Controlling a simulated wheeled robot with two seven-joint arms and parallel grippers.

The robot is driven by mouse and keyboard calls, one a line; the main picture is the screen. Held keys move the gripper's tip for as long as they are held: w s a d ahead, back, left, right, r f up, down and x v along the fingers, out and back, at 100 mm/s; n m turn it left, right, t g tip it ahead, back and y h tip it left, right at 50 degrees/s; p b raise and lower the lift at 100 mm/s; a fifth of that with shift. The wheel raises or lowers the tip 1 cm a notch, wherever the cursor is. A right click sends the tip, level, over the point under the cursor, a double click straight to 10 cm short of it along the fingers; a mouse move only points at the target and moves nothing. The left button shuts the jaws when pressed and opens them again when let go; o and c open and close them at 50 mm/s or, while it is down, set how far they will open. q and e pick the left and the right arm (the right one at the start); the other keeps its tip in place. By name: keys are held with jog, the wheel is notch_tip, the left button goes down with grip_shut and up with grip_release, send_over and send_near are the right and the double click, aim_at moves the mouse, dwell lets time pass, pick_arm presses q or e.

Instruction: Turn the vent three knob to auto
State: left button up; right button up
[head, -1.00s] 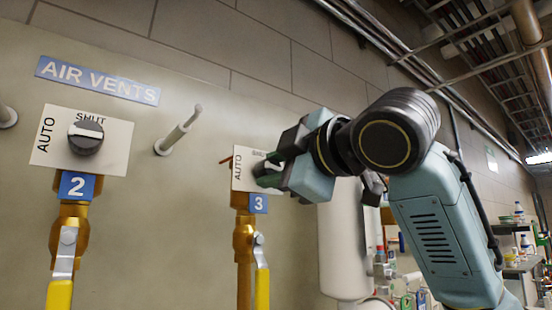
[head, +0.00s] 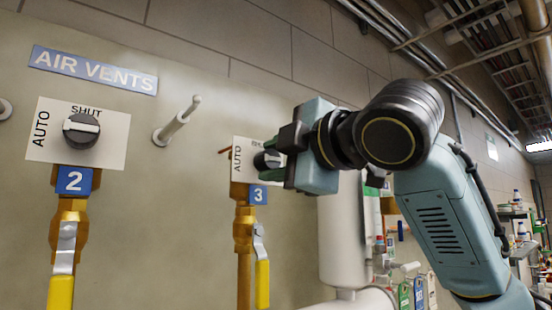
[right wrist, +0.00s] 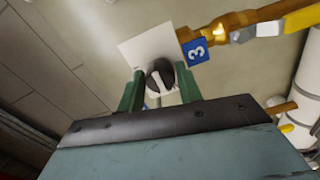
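The vent three knob (head: 266,160) is a round black knob with a light pointer bar on a white plate (head: 239,172) marked AUTO, above a blue 3 tag (head: 258,195). The gripper partly hides the plate's other word. My right gripper (head: 279,160) is at the knob from the right. In the right wrist view, its two green fingers (right wrist: 160,88) stand apart on either side of the knob (right wrist: 160,76), with gaps visible. I cannot tell how far the fingertips reach around it. My left gripper is not in view.
The vent two knob (head: 82,130) sits on its own plate at left, under the AIR VENTS sign (head: 93,70). A grey peg (head: 177,120) sticks out of the wall between the plates. Yellow-handled valves (head: 262,283) hang below. A white cylinder (head: 343,240) stands under my right gripper.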

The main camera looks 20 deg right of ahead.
jog(key=o, duration=0.3)
jog(key=b+v, duration=0.3)
jog(key=v, duration=1)
jog(key=shift+s, duration=0.25)
